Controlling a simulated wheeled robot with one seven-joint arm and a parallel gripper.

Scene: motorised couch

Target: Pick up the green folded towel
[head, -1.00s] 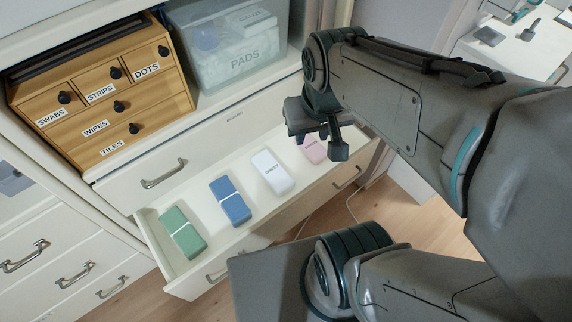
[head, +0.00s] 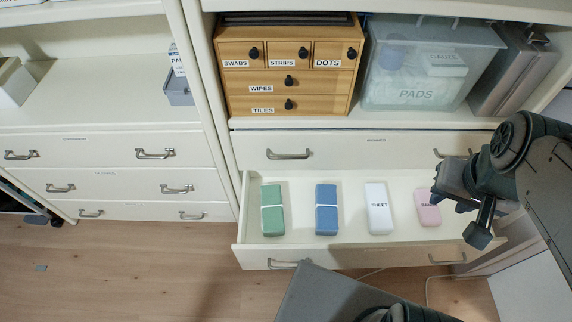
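The green folded towel (head: 272,209) lies in the left end of an open white drawer (head: 345,249). It has a pale band across its middle. A blue folded towel (head: 326,208) lies to its right, then a white item labelled SHEET (head: 378,208) and a pink item (head: 428,207). My gripper (head: 464,222) hangs over the drawer's right end, beside and partly in front of the pink item, well to the right of the green towel. Its fingers are seen at an angle, and I cannot tell how far apart they are. I see nothing held in it.
A wooden box of small drawers (head: 289,80) and a clear bin labelled PADS (head: 420,75) stand on the shelf above. A closed drawer (head: 330,150) is just over the open one. Closed drawers (head: 120,180) stand to the left. Wooden floor (head: 150,270) lies open at front left.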

